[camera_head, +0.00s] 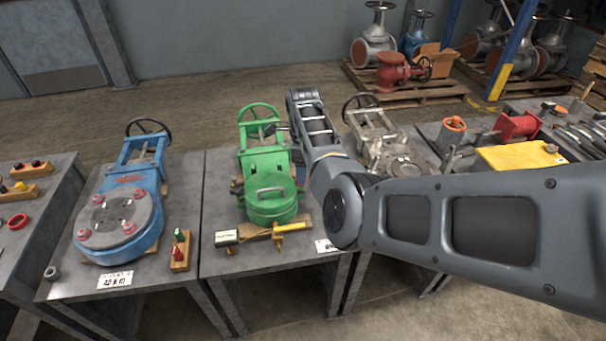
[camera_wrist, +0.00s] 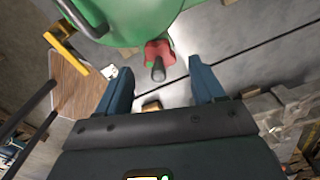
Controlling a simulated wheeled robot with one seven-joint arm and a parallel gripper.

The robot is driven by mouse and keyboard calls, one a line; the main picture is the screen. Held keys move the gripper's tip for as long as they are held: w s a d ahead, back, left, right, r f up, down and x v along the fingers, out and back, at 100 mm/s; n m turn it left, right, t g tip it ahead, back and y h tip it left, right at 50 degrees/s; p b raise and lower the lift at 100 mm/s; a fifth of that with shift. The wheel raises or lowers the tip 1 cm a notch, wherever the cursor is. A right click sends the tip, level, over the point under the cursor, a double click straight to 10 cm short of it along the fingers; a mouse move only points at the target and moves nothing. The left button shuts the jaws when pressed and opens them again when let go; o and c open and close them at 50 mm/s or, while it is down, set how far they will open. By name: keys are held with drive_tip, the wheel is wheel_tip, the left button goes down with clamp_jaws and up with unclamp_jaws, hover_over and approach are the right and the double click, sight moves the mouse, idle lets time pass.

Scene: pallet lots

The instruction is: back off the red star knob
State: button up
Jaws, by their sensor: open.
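The red star knob (camera_wrist: 158,52) shows at the top centre of the wrist view, against the green valve body (camera_wrist: 130,14). A dark round stem end (camera_wrist: 158,72) stands out from its middle toward the camera. My gripper (camera_wrist: 158,70) is open, with one blue finger on each side of the knob's line and nothing between them. The knob appears beyond the fingertips; contact cannot be told. In the head view the green valve (camera_head: 268,187) stands on the middle table. The knob and my fingers are hidden there, with my arm across the valve's right side.
A blue valve (camera_head: 128,205) stands on the left table. A grey valve (camera_head: 375,140) and a yellow plate (camera_head: 520,156) are to the right.

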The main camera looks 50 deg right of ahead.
drive_tip(key=shift+f, duration=1.5)
drive_tip(key=shift+c, duration=0.2)
drive_tip(key=c, duration=1)
drive_tip(key=shift+n, duration=0.3)
